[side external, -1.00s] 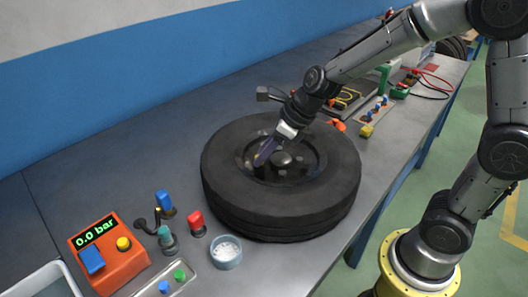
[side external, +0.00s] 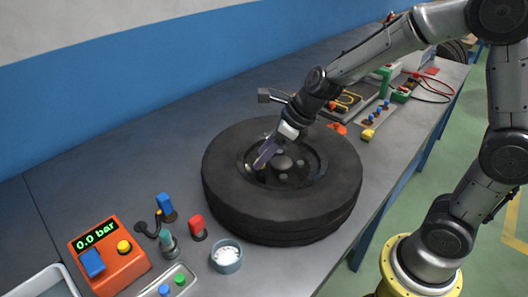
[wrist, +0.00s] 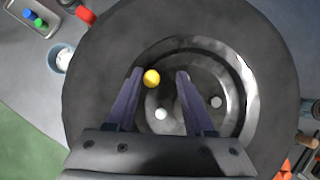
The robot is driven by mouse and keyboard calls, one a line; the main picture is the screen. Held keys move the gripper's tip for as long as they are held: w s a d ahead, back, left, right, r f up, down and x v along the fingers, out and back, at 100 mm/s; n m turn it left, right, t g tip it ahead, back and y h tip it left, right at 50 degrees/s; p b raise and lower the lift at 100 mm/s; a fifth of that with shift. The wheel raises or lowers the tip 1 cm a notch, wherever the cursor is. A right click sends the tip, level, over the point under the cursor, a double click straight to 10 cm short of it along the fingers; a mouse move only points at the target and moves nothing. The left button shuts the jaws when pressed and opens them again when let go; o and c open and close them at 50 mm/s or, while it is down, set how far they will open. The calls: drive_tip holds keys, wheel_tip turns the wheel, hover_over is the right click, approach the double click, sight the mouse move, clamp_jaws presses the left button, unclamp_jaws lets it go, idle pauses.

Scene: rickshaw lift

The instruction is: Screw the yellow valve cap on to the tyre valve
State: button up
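The tyre (side external: 225,195) lies flat on the bench with its wheel rim facing up. My gripper (side external: 262,164) reaches down into the left part of the rim. In the wrist view my gripper (wrist: 160,74) is open, its two purple fingers apart. The round yellow valve cap (wrist: 152,77) shows between them, closer to the left finger with a gap to the right one. The tyre valve is not visible under the cap, so I cannot tell how the cap sits on it.
An orange gauge box (side external: 112,262) reading 0.0 bar, a blue-capped item (side external: 165,204), a red-capped item (side external: 197,226) and a small bowl (side external: 226,257) stand left of the tyre. Tools and cables (side external: 430,85) lie behind it. Bench left of the tyre is partly clear.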

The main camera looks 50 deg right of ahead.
drive_tip(key=n+g+y, duration=0.1)
drive_tip(key=n, duration=0.2)
drive_tip(key=n+g+y, duration=0.1)
drive_tip(key=n, duration=0.3)
drive_tip(key=shift+w+g+y, duration=0.1)
drive_tip(key=shift+g+y, duration=0.2)
drive_tip(key=shift+g, duration=0.1)
drive_tip(key=n+g, duration=0.2)
drive_tip(key=n, duration=0.3)
drive_tip(key=shift+y, duration=0.3)
clamp_jaws()
